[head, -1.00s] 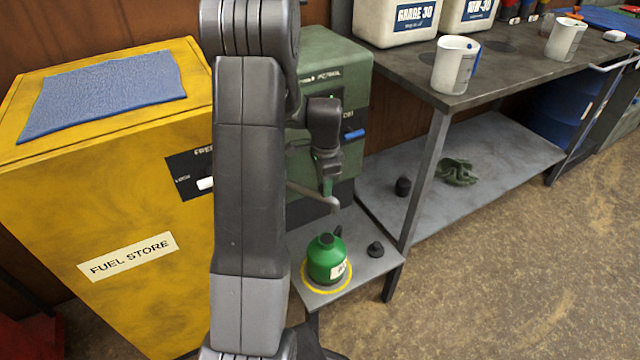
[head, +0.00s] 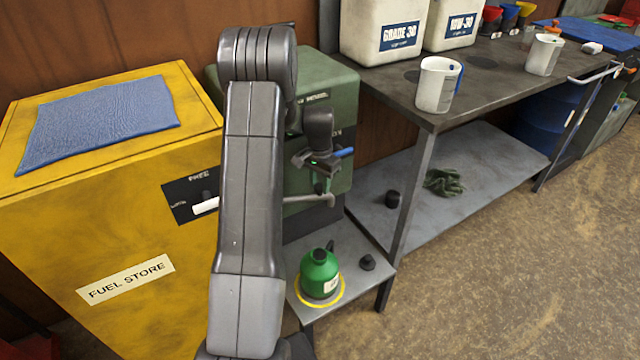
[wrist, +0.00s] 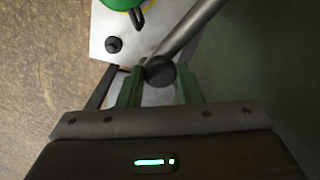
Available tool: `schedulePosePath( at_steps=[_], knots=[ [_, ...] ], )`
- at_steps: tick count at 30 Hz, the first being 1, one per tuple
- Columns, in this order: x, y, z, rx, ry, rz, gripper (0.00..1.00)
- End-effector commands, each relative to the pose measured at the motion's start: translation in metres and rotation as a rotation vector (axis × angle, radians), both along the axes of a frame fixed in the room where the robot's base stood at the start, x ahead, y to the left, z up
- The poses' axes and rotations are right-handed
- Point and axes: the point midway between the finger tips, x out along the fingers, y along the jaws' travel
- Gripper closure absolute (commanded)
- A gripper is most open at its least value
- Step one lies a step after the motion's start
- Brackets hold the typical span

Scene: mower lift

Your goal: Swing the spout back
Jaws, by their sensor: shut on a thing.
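The grey spout (head: 305,199) sticks out from the front of the green dispenser cabinet (head: 325,90), roughly level in the head view. My gripper (head: 321,187) is at the spout's outer end, in front of the cabinet. In the wrist view the spout (wrist: 190,30) runs in from the upper right to a dark round end. That end sits between the two green fingers of my gripper (wrist: 158,85), which are shut on it. The green can (head: 319,270) stands upright on the low shelf inside a yellow ring, below and in front of the spout.
A black cap (head: 367,262) lies right of the can. The yellow fuel store (head: 110,220), with a white-handled lever (head: 205,205), stands left. The workbench (head: 480,90) with white jugs is at right. A blue handle (head: 344,152) is on the cabinet. The floor in front is free.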

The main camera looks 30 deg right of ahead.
Motion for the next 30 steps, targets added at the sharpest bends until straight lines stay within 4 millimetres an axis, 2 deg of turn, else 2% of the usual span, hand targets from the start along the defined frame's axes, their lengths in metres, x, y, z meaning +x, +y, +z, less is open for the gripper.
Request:
schedulePosePath(
  at_steps=[11, 12, 15, 25, 30],
  knots=[
    [0.001, 0.0, 0.0, 0.0, -0.001, 0.005, 1.0],
    [0.001, 0.0, 0.0, 0.0, -0.001, 0.005, 0.66],
    [0.001, 0.0, 0.0, 0.0, -0.001, 0.005, 0.47],
    [0.001, 0.0, 0.003, -0.001, -0.002, 0.004, 0.46],
    [0.001, -0.001, 0.025, -0.003, -0.004, 0.004, 0.46]
  ],
)
